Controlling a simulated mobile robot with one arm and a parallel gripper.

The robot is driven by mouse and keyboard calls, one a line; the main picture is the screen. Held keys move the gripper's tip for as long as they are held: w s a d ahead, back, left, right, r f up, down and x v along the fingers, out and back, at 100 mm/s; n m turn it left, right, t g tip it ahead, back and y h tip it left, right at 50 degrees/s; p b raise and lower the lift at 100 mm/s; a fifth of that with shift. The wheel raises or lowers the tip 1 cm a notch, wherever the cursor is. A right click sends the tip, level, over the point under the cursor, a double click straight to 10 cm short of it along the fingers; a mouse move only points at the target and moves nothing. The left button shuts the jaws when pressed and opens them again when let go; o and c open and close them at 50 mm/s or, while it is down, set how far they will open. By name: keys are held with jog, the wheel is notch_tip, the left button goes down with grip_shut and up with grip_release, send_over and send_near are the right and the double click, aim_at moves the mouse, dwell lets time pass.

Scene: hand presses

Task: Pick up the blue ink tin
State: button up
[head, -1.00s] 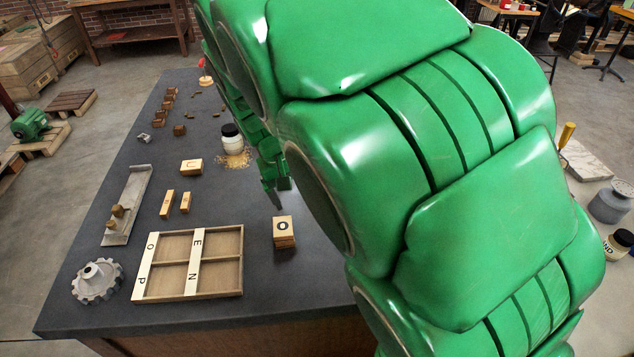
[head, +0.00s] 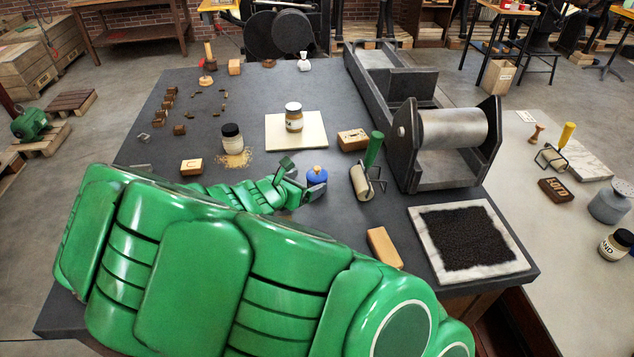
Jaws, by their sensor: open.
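The blue ink tin (head: 317,177), a small round tin with a tan knob on top, stands on the dark table near its middle. My gripper (head: 303,177) is open right beside it on the left, with its fingers pointing toward the tin. One finger shows behind and left of the tin, the other in front of its lower side. I cannot tell whether either finger touches it. The lower part of the tin is partly hidden by the near finger.
A green-handled roller (head: 363,183) stands close to the right. A cream slab (head: 273,132) bearing a jar (head: 293,117) lies behind. A dark-lidded jar (head: 232,139) is at the back left. A wooden block (head: 384,248) and black inked slab (head: 490,268) lie at the front right, below a press (head: 440,150).

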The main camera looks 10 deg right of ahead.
aim_at(315, 176)
jog(key=shift+r+x, duration=0.2)
jog(key=shift+x, duration=3.55)
jog(key=c, duration=1.2)
jog(key=shift+c, duration=0.2)
